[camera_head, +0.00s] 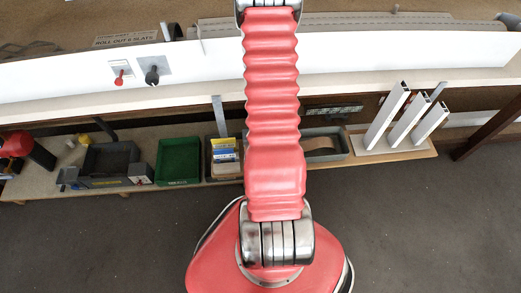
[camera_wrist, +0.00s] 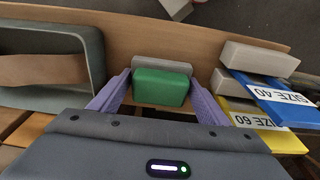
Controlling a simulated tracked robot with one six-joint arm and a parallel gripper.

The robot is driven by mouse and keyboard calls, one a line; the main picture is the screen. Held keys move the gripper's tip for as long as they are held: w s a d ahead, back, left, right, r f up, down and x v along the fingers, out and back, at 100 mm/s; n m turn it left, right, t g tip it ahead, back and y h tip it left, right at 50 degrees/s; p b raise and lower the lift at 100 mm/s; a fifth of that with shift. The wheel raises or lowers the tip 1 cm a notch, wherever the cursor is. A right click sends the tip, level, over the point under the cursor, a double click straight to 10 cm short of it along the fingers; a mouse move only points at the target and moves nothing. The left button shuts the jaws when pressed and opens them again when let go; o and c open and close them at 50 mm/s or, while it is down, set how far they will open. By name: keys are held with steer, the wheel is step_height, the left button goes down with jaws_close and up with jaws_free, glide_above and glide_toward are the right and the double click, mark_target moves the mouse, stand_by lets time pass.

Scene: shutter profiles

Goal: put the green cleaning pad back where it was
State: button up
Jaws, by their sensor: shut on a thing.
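The green cleaning pad (camera_wrist: 161,88), a green block with a grey layer along its far side, is in the middle of the wrist view. My gripper (camera_wrist: 159,77) has its two purple fingers on either side of the pad and is shut on it. The pad is over the wooden shelf (camera_wrist: 205,40), between a grey tray on the left and size-marked blocks on the right. I cannot tell whether it touches the shelf. In the head view my red arm covers the middle, and neither gripper nor pad shows there.
Blue (camera_wrist: 280,100) and yellow (camera_wrist: 240,108) size-marked blocks lie close to the right finger. The grey tray (camera_wrist: 97,65) holds a brown strip. The head view shows a green bin (camera_head: 178,162), a dark bin (camera_head: 108,160) and upright white profiles (camera_head: 388,118) along the low shelf.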

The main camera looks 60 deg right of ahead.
stand_by(0.3)
steer(key=o, duration=1)
steer(key=shift+f, duration=0.1)
step_height(320, 180, up, 12)
steer(key=s+a, duration=0.1)
steer(key=shift+a, duration=0.15)
stand_by(0.7)
stand_by(0.7)
